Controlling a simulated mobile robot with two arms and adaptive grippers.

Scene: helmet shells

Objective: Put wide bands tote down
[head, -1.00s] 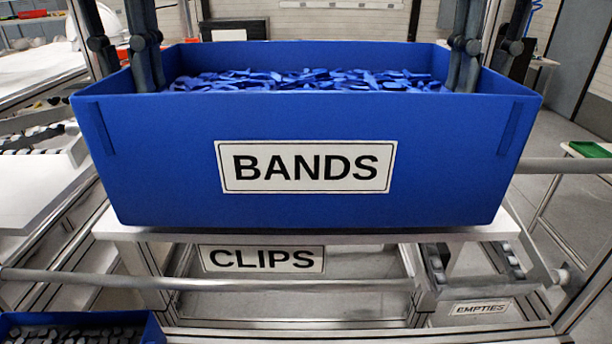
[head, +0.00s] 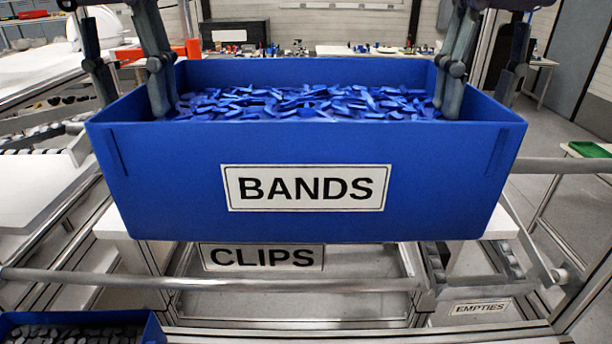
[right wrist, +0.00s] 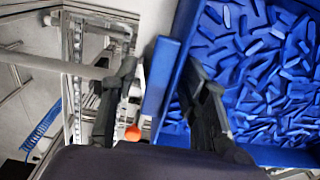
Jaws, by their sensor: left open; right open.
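The wide blue tote labelled BANDS (head: 180,215) sits level at the white shelf (head: 110,226), its front wall covering much of the shelf's front edge. Whether its base touches the shelf is hidden. It is filled with blue bands (head: 300,102). My left gripper (head: 132,98) is open astride the left wall, one finger inside and one outside. My right gripper (head: 480,95) is open astride the right wall in the same way. In the right wrist view, my right gripper (right wrist: 162,70) has its fingers apart on either side of the tote's blue wall (right wrist: 158,85).
Below hangs a CLIPS label (head: 262,257). An EMPTIES label (head: 481,307) is at lower right. A metal rail (head: 220,284) crosses in front. Another blue tote (head: 155,330) with dark parts is at lower left. Frame posts and rails flank both sides.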

